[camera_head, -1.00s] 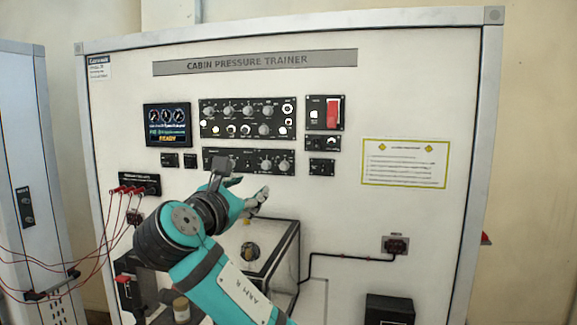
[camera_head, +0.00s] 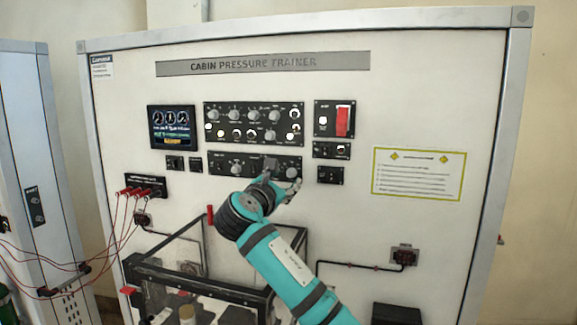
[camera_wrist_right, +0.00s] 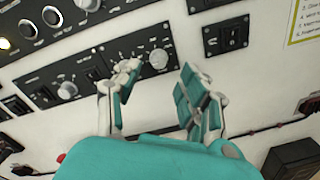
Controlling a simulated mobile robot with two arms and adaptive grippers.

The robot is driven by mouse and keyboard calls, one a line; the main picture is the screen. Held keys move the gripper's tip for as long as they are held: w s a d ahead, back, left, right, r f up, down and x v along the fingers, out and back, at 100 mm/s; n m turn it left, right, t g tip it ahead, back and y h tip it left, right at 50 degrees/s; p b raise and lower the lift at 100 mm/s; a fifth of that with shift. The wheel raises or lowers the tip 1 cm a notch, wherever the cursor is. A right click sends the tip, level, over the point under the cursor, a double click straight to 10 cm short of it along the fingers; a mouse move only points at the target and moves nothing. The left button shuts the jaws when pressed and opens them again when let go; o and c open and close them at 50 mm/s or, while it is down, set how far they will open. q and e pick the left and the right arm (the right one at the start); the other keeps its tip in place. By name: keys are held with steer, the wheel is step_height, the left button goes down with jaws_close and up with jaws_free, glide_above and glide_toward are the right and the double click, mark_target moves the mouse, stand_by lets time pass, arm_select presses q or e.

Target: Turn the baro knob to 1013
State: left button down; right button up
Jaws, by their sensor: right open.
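The lower black control strip (camera_head: 220,157) on the trainer carries several round knobs; its labels are too small to read, so I cannot tell which knob is marked baro. One knob (camera_head: 236,169) sits left of centre and another (camera_head: 292,171) near the right end. My right gripper (camera_head: 290,185) is at the strip's right part, its hand covering some of it. In the right wrist view the gripper (camera_wrist_right: 158,75) is open and empty. The strip's right-hand knob (camera_wrist_right: 158,58) shows in the gap between its fingers, apparently ungrasped. My left gripper is not in view.
A larger knob panel (camera_head: 254,104) is above the strip. A red-covered switch (camera_head: 342,122) and small switch panels are to the right. A framed box (camera_head: 165,275) stands below, left of my arm. Red cables (camera_head: 110,245) hang at the left.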

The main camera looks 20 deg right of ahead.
mark_target(289, 174)
steer(key=x, duration=0.1)
steer(key=p+x, duration=0.1)
steer(key=shift+w+d+r, duration=0.15)
steer(key=shift+w+r, duration=0.1)
steer(key=shift+r, duration=0.05)
steer(key=shift+w+d+f, duration=0.1)
steer(key=shift+w+d, duration=0.25)
steer(key=shift+w, duration=0.1)
steer(key=shift+w+d+f, duration=0.1)
steer(key=shift+w, duration=0.1)
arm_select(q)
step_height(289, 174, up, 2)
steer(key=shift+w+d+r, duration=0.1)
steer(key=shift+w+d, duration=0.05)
arm_select(e)
jaws_close()
